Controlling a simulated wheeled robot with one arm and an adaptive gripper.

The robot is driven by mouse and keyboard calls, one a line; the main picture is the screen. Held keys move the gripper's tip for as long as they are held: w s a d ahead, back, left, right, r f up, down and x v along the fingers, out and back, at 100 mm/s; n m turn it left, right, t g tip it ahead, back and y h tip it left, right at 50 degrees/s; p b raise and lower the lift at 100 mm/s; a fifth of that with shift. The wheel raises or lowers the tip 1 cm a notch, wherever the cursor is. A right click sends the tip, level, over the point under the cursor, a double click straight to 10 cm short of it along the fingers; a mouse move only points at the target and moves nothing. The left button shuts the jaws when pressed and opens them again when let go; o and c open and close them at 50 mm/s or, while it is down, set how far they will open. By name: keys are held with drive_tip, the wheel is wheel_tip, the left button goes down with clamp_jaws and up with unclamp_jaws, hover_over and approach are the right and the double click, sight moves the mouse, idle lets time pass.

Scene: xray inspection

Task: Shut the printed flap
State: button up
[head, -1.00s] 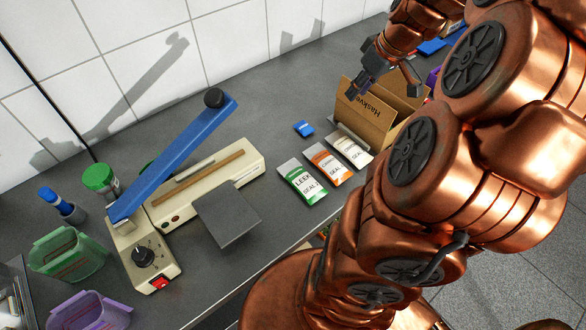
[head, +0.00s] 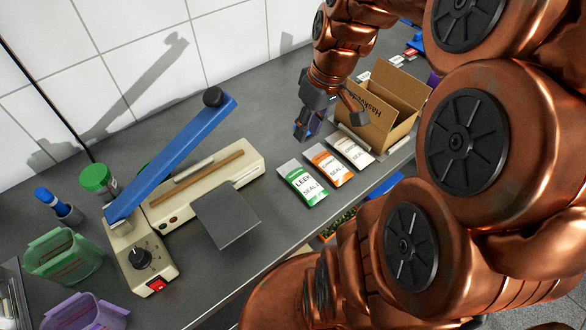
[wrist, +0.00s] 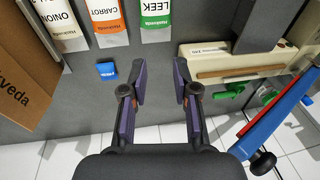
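The open cardboard box (head: 404,98) stands at the right of the bench. A brown panel (head: 362,122) printed "Haskveda" stands on its left side and partly shows at the left edge of the wrist view (wrist: 22,78). I cannot tell whether this panel is tilted out or upright. My gripper (head: 308,132) is left of the box, apart from it, pointing down above the bench. In the wrist view my gripper (wrist: 160,72) has its two fingers apart with nothing between them.
Leek (head: 303,183), carrot (head: 328,163) and onion (head: 351,151) packets lie between gripper and bench edge. A small blue block (wrist: 106,70) lies near one finger. A bag sealer with raised blue arm (head: 172,160) stands left. Green (head: 62,262) and purple (head: 88,312) bins stand further left.

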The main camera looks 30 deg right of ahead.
drive_tip(key=s+a+f+g, duration=0.1)
drive_tip(key=s+a+f, duration=0.1)
drive_tip(key=s+a, duration=0.4)
drive_tip(key=shift+a+g+h+b, duration=0.3)
drive_tip(key=shift+a+g+b, duration=0.1)
drive_tip(key=shift+a, duration=0.5)
